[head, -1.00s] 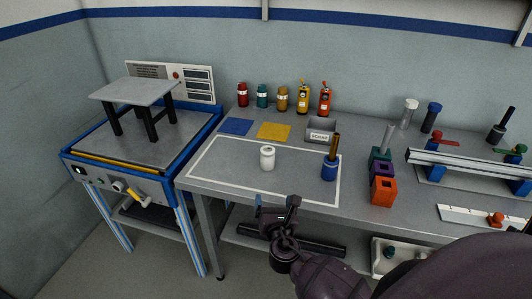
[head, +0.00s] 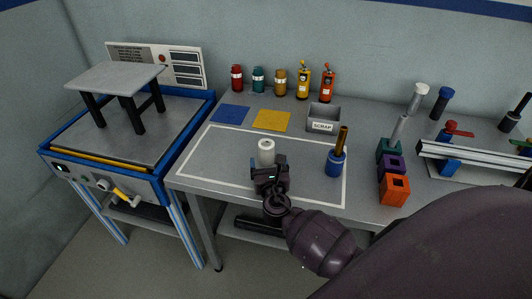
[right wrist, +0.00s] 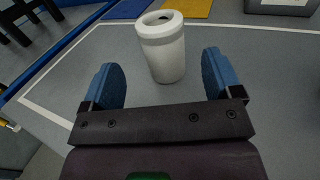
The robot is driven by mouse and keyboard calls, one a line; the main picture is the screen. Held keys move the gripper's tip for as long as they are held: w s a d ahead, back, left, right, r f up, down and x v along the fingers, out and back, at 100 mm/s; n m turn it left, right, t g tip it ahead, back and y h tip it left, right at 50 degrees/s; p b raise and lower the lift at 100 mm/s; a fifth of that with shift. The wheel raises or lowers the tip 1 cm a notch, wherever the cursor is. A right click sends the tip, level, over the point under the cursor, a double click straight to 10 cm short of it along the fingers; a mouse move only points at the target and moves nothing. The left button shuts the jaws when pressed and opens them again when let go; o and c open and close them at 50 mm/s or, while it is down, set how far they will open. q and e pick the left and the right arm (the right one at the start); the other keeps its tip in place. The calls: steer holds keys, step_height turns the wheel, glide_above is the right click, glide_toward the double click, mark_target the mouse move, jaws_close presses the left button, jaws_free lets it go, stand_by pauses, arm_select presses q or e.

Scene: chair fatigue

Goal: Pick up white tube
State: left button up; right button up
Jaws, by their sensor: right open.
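The white tube (head: 266,149) is a short upright cylinder with a hole in its top. It stands on the grey bench inside a white outlined rectangle. It also shows in the right wrist view (right wrist: 164,50). My right gripper (head: 269,162) is open, with its blue-padded fingers (right wrist: 164,78) at the near side of the tube. In the right wrist view the tube stands just beyond and between the fingers, with no contact visible. In the head view the gripper hides the tube's lower part. My left gripper is not in view.
A blue holder (head: 335,164) with a brown rod stands right of the tube. Teal, purple and orange blocks (head: 395,191) stand farther right. Blue (head: 231,113) and yellow (head: 272,120) mats and the grey scrap bin (head: 323,115) lie behind. The outlined area left of the tube is clear.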

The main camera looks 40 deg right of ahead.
mark_target(267, 154)
steer(key=shift+x, duration=3.05)
steer(key=shift+d+r, duration=0.1)
steer(key=shift+r, duration=0.05)
steer(key=c, duration=1)
steer(key=shift+c, duration=0.2)
steer(key=shift+r, duration=0.1)
